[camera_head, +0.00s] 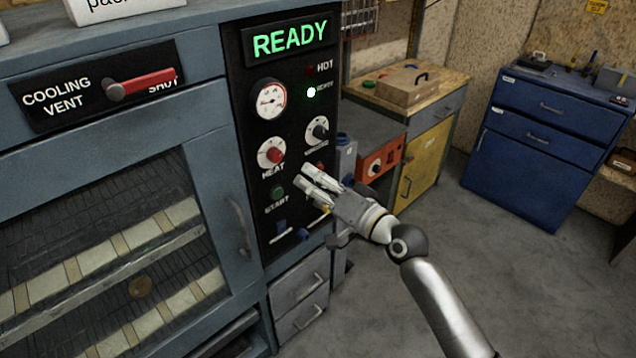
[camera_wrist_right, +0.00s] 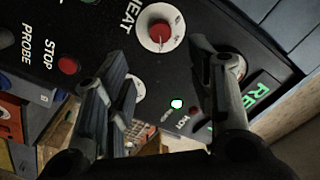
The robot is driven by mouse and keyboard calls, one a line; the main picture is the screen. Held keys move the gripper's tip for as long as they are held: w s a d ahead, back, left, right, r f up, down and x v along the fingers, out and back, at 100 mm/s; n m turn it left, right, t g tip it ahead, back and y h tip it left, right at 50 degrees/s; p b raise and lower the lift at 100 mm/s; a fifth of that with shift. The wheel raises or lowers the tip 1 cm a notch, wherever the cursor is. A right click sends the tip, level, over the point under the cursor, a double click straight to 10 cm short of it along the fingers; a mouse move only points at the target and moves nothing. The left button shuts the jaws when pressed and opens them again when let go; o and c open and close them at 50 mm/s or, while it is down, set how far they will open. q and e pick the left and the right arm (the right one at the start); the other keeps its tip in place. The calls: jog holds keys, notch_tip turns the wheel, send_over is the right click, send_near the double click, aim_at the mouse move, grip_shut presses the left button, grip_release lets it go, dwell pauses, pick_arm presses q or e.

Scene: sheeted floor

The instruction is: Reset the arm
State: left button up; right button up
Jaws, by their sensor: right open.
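My right gripper (camera_head: 318,186) is in front of the lower part of the black control panel (camera_head: 245,120) in the head view. Its fingers are apart and hold nothing. In the right wrist view the two fingers (camera_wrist_right: 170,95) frame the panel, with the red HEAT knob (camera_wrist_right: 160,32) between and beyond them. The HEAT knob also shows in the head view (camera_head: 272,154), left of the fingertips. The red STOP button (camera_wrist_right: 68,64) lies left of the fingers in the wrist view. My left gripper is not in view.
The panel display reads READY (camera_head: 290,41). A red-handled COOLING VENT lever (camera_head: 145,84) and a closed glazed oven door (camera_head: 95,250) are at left. A yellow cabinet (camera_head: 425,165) and a blue drawer cabinet (camera_head: 545,130) stand behind. The grey floor (camera_head: 480,265) at right is clear.

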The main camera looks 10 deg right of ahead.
jog(key=shift+s+d, duration=0.1)
dwell(0.4)
jog(key=s+d+f+g+h, duration=0.1)
jog(key=s+d+f+h, duration=0.15)
jog(key=f, duration=0.85)
jog(key=s+d+f+g+h, duration=0.1)
jog(key=d+f+g+h, duration=0.15)
jog(key=f, duration=0.85)
jog(key=s+d+f+h, duration=0.1)
jog(key=s+d+f, duration=0.15)
jog(key=f, duration=0.85)
jog(key=s+d+f+n+g+h, duration=0.1)
jog(key=s+d+f+g+h, duration=0.3)
jog(key=s+f, duration=1.3)
jog(key=s+d+f+n+g, duration=0.1)
jog(key=s+f, duration=0.3)
jog(key=s, duration=0.6)
jog(key=s+d+f+n+g, duration=0.1)
jog(key=s+f, duration=0.4)
jog(key=s, duration=0.5)
jog(key=s+d+f+n+g, duration=0.1)
jog(key=s+f+g, duration=0.3)
jog(key=s, duration=0.6)
jog(key=shift+s+d+f+n+h, duration=0.3)
jog(key=shift+s+d+f+n, duration=0.1)
jog(key=shift+d+f, duration=0.35)
jog(key=shift+d+r, duration=0.1)
jog(key=shift+d, duration=0.05)
